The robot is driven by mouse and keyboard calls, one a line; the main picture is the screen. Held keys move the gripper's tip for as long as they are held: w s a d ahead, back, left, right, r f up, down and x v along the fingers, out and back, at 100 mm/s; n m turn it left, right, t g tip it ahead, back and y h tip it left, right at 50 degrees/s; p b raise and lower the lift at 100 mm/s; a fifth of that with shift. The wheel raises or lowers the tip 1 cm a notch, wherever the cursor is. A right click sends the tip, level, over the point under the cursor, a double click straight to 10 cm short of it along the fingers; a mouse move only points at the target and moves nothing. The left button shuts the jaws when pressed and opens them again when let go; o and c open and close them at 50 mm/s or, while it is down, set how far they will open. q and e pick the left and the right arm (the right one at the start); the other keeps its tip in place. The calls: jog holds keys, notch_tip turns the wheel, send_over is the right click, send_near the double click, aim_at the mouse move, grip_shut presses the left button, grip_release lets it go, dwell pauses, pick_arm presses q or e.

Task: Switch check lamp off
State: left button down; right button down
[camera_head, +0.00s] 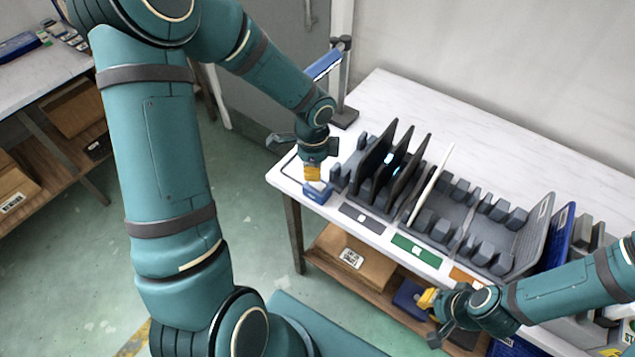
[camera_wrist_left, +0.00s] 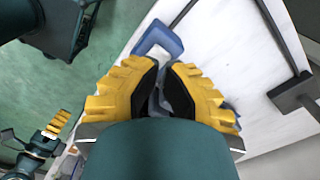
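The check lamp has a blue head (camera_head: 324,65) on a grey post with a dark base (camera_head: 344,118) at the table's back left; part of its stand shows in the left wrist view (camera_wrist_left: 294,92). A pale strip shows along the head's underside; I cannot surely tell if it is lit. A small blue box (camera_head: 318,194), apparently its switch, sits at the table's front left corner and shows in the left wrist view (camera_wrist_left: 158,38). My left gripper (camera_head: 312,173) is just above it, fingertips nearly together, empty. Contact is unclear. My right gripper (camera_head: 428,299) is by the table's front edge.
A grey rack (camera_head: 462,218) holds several dark panels (camera_head: 375,148) with small cyan glints, and one white panel (camera_head: 432,180). Blue and grey trays stand at the right. Boxes (camera_head: 352,258) lie on the shelf below. The table behind the rack is clear.

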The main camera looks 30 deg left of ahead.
aim_at(317, 185)
pick_arm(q)
jog(key=shift+f+b, duration=1.05)
jog(key=shift+f, duration=0.25)
dwell(1.1)
jog(key=shift+s+f+b, duration=0.2)
jog(key=shift+f+b, duration=0.2)
